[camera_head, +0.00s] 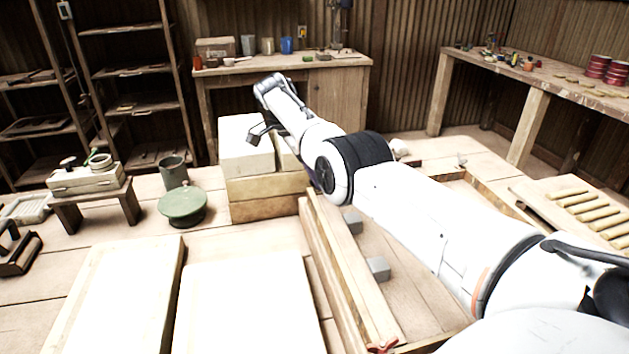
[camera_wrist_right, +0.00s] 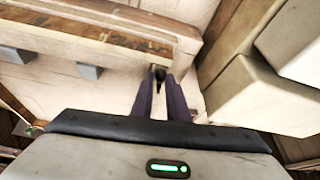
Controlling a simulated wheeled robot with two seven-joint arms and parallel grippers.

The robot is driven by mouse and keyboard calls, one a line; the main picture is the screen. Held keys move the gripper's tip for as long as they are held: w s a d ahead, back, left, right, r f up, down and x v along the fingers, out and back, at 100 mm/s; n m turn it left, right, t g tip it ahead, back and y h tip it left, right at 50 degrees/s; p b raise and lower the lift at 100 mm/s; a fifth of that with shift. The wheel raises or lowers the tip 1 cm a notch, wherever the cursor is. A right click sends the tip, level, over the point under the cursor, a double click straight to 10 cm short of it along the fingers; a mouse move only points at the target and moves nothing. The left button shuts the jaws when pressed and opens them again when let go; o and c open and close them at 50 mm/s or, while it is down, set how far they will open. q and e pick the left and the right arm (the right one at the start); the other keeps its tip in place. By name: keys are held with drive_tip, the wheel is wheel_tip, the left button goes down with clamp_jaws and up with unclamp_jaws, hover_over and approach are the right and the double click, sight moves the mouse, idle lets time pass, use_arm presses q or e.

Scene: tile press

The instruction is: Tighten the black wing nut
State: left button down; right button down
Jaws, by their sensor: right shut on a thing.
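In the right wrist view the black wing nut (camera_wrist_right: 160,74) sits between the fingertips of my right gripper (camera_wrist_right: 158,88), beside the end of a long wooden rail (camera_wrist_right: 90,32). The gripper is shut on it, and the fingers partly cover it. In the head view my white right arm reaches across the wooden press frame (camera_head: 325,262) towards its far left end. That arm hides the gripper's fingertips and the black wing nut there. A red wing-shaped piece (camera_head: 382,347) shows at the frame's near end. My left gripper is in neither view.
Pale blocks (camera_head: 246,150) stacked on wood stand close to the far end of the frame. Small grey blocks (camera_head: 377,268) lie inside the frame. Large pale slabs (camera_head: 245,310) fill the front left.

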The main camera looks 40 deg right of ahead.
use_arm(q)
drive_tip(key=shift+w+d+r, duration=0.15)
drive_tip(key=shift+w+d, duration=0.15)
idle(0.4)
use_arm(e)
drive_tip(key=c, duration=1.7)
unclamp_jaws()
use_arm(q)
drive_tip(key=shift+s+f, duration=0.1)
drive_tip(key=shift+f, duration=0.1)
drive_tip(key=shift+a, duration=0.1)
